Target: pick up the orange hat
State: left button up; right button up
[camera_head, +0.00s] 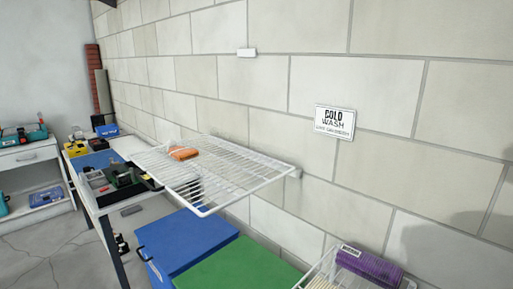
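A small orange item (184,153), which looks like the orange hat, lies on the white wire shelf (225,186) fixed to the block wall. It sits toward the shelf's far left part. It is too small to make out its exact shape. Neither of my grippers shows in the head view.
Below the shelf are a blue box (183,243) and a green one (238,268). A white wire rack with a purple folded stack (369,266) is at the lower right. A table with tools (104,217) stands left of the shelf. A white cabinet (30,154) is at far left. Bare floor lies lower left.

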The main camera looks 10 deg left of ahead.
aim_at(178, 153)
jog(key=k+j, duration=0.1)
jog(key=j, duration=0.3)
jog(key=k+j, duration=0.1)
jog(key=j, duration=0.65)
jog(key=j+z, duration=0.2)
jog(key=j, duration=0.65)
jog(key=i+j, duration=0.15)
jog(key=j, duration=0.3)
jog(key=i+j+z, duration=0.1)
jog(key=j, duration=0.4)
jog(key=i+j, duration=0.2)
jog(key=j, duration=0.3)
jog(key=i+j+z, duration=0.1)
jog(key=j, duration=0.35)
jog(key=i+j, duration=0.15)
jog(key=j, duration=0.35)
jog(key=i+j+z, duration=0.1)
jog(key=j, duration=0.4)
jog(key=i+j, duration=0.1)
jog(key=j, duration=0.4)
jog(key=z, duration=0.05)
